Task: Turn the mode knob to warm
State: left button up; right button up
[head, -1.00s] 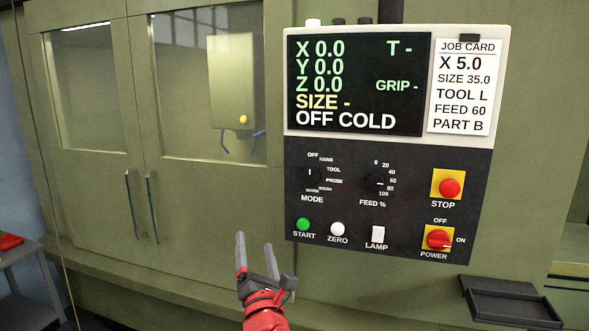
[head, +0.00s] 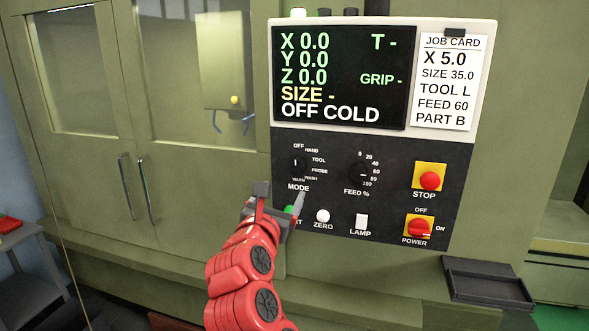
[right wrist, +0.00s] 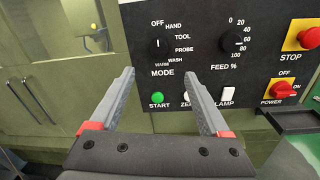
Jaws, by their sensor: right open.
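The mode knob (head: 297,163) is a dark knob on the black panel, its white mark upright. Its labels are OFF, HAND, TOOL, PROBE, WASH and WARM. It also shows in the right wrist view (right wrist: 158,45), where the mark points up near OFF. The screen (head: 340,75) reads OFF COLD. My right gripper (head: 280,198) is in front of the panel, just below the knob, and partly covers the green start button (head: 289,211). In the right wrist view my right gripper (right wrist: 160,88) is open and empty, with the knob beyond and above its fingertips. My left gripper is out of view.
The feed knob (head: 364,174) is to the right of the mode knob. Zero (head: 323,216), lamp (head: 361,221), stop (head: 430,180) and power (head: 419,228) controls are close by. A dark tray (head: 487,282) juts out at lower right. Cabinet doors with handles (head: 125,186) are at left.

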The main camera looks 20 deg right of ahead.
aim_at(296, 168)
jog(key=p+x, duration=0.4)
jog(key=x, duration=0.7)
jog(key=shift+w+d+r, duration=0.2)
jog(key=shift+w, duration=0.1)
jog(key=shift+w+d+f, duration=0.15)
jog(key=shift+w+d, duration=0.2)
jog(key=shift+w, duration=0.3)
jog(key=shift+c, duration=0.2)
grip_shut()
